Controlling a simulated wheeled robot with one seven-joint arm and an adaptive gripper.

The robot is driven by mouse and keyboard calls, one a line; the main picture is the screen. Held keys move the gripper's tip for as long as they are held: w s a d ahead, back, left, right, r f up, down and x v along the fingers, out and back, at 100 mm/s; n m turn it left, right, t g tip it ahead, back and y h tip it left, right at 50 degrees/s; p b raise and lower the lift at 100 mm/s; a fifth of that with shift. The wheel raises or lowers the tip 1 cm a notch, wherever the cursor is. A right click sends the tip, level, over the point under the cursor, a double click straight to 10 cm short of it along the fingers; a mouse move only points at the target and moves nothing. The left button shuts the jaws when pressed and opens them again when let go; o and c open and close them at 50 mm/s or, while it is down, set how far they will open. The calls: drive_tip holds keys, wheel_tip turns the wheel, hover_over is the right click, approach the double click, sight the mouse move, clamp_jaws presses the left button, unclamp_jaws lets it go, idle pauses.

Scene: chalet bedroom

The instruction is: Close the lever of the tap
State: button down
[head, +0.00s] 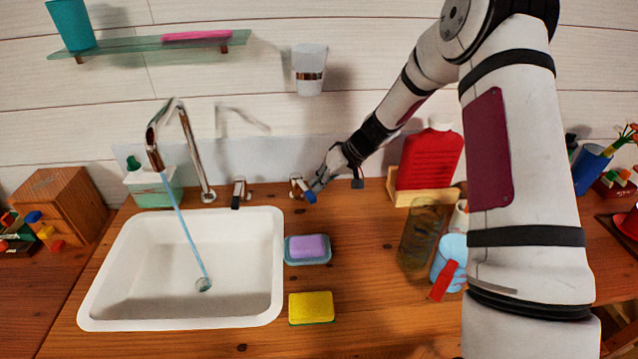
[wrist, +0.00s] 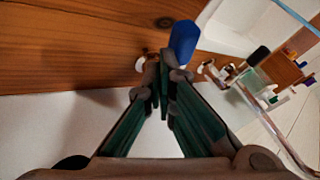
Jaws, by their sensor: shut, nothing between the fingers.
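The chrome tap spout (head: 185,150) stands behind the white sink (head: 130,318). A blue stream of water (head: 184,232) runs from it to the drain. A blue-tipped lever (head: 309,197) sits right of the sink, its tip towards the front edge. A dark-tipped lever (head: 236,201) sits left of it. My gripper (head: 316,186) is shut and empty, close by the right side of the blue-tipped lever. In the wrist view the shut fingertips (wrist: 163,84) are just beside the blue tip (wrist: 184,40); I cannot tell whether they touch.
A purple sponge (head: 308,246) in a dish and a yellow sponge (head: 311,307) lie right of the sink. The white wall is close behind the levers.

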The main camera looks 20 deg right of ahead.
drive_tip(key=shift+s+a+r+m+t, duration=0.1)
drive_tip(key=shift+s+a+m+t, duration=0.2)
drive_tip(key=shift+m, duration=0.2)
drive_tip(key=shift+s+a, duration=0.3)
drive_tip(key=shift+a, duration=0.75)
